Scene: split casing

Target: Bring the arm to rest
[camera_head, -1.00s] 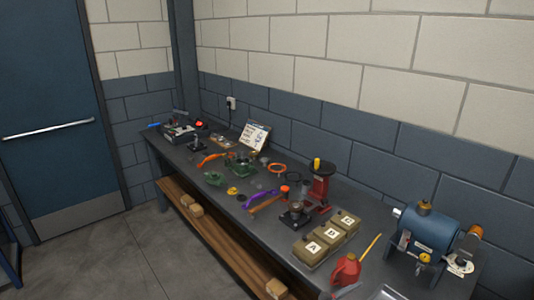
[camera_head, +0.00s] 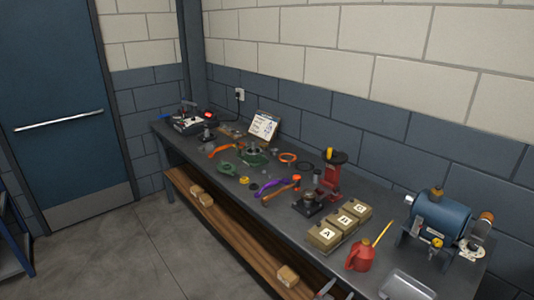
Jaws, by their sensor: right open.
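A small part of my right gripper (camera_head: 325,289) shows at the bottom edge of the head view, in front of the bench's near edge. It is open, with nothing seen in it; most of it and its arm are outside the picture. My left gripper is not in view. A green casing part (camera_head: 254,158) stands on the workbench (camera_head: 372,203), and another green piece (camera_head: 228,169) lies to its left, apart from it.
Lettered boxes (camera_head: 325,235), a purple tool (camera_head: 272,187) and a red press (camera_head: 332,175) are mid-bench. The floor (camera_head: 150,250) at left is clear.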

